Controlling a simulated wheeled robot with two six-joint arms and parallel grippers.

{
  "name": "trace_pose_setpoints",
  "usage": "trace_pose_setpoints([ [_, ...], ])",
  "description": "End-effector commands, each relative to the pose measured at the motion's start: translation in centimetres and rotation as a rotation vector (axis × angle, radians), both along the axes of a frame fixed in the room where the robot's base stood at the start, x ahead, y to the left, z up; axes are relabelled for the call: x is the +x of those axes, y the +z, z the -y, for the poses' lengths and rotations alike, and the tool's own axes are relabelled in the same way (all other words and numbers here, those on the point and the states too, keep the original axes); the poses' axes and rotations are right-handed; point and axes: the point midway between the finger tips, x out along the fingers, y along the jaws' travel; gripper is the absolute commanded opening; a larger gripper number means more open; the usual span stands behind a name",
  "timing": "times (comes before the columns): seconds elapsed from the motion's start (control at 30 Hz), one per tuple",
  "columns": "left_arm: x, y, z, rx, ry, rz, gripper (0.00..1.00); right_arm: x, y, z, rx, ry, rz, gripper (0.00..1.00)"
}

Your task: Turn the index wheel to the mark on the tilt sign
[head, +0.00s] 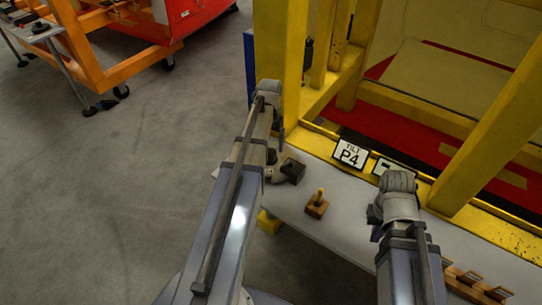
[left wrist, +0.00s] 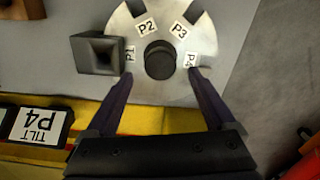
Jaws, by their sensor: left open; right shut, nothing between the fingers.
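The index wheel (left wrist: 178,86) is a silver disc with a dark round knob (left wrist: 160,60) and labels P1, P2, P3 and P4. P1 faces a dark block (left wrist: 98,54) at the disc's left; P4 is at the right. My left gripper (left wrist: 160,73) is open, its fingertips over the disc either side of the knob, by P1 and P4. I cannot tell whether they touch. In the head view my left arm hides the wheel; the dark block (head: 292,170) shows beside it. The tilt sign (head: 350,153) reads P4. My right gripper (head: 376,234) is shut and empty above the table.
A wooden block with a yellow peg (head: 317,205) stands on the grey table (head: 345,228) between my arms. A second sign (head: 388,167) is partly hidden by my right wrist. Slotted wooden blocks (head: 475,280) lie at lower right. Yellow frame posts (head: 280,50) rise behind the table.

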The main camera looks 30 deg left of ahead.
Motion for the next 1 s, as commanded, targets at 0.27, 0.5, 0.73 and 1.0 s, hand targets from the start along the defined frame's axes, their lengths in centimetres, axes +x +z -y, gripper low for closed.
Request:
trace_pose_setpoints([
  [0.27,0.0,-4.1,0.0,-0.001,0.0,-0.001,0.89,0.0,-4.1,0.0,0.0,-0.001,0.0,0.0],
  [0.5,0.0,-6.1,0.0,-0.001,0.0,-0.001,0.89,0.0,-6.1,0.0,0.0,-0.002,0.0,0.0],
  [0.73,0.0,-6.0,0.0,-0.001,0.0,-0.001,0.89,0.0,-6.0,0.0,0.0,-0.002,0.0,0.0],
  [1.0,0.0,-6.0,0.0,-0.001,0.0,-0.001,0.69,0.0,-6.0,0.0,0.0,-0.002,0.0,0.0],
])
